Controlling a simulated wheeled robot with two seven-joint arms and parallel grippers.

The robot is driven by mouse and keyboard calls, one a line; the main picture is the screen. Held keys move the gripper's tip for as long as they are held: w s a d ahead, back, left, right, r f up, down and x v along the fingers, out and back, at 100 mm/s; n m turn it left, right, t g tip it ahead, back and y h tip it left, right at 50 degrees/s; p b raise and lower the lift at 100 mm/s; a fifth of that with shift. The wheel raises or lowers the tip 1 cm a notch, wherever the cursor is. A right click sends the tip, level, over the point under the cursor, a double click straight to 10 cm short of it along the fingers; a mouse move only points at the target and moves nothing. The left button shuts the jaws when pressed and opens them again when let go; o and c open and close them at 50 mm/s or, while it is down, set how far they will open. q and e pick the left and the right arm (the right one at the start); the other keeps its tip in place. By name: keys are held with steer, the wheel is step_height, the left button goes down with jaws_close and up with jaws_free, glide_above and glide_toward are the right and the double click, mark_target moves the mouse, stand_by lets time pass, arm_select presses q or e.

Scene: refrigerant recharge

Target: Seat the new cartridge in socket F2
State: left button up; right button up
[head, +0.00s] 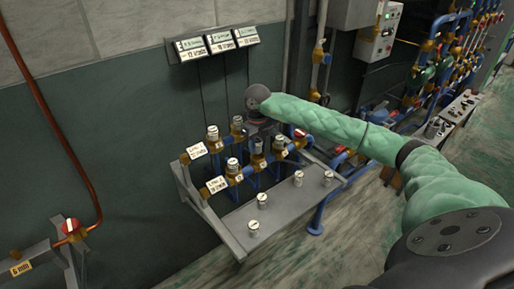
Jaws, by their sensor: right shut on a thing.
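My right gripper (258,133) is over the valve rack, pointing down among the sockets. It is shut on a cartridge, which is mostly hidden behind the gripper and the front row. I cannot tell whether that cartridge is in a socket or above one. White-capped cartridges stand in brass sockets: two at the left of the back row (212,133) (237,123), and several in the front row, from the leftmost (232,166) to the right (278,144). The socket marks are too small to read, so I cannot pick out F2. My left gripper is not in view.
Several loose cartridges (253,229) stand along the grey shelf (226,220) in front of the rack. Three label displays (219,42) hang on the wall above. A red-handled valve (70,227) is at the lower left. Blue pipework and a control box (380,32) stand to the right.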

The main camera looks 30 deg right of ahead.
steer(key=shift+r, duration=1.15)
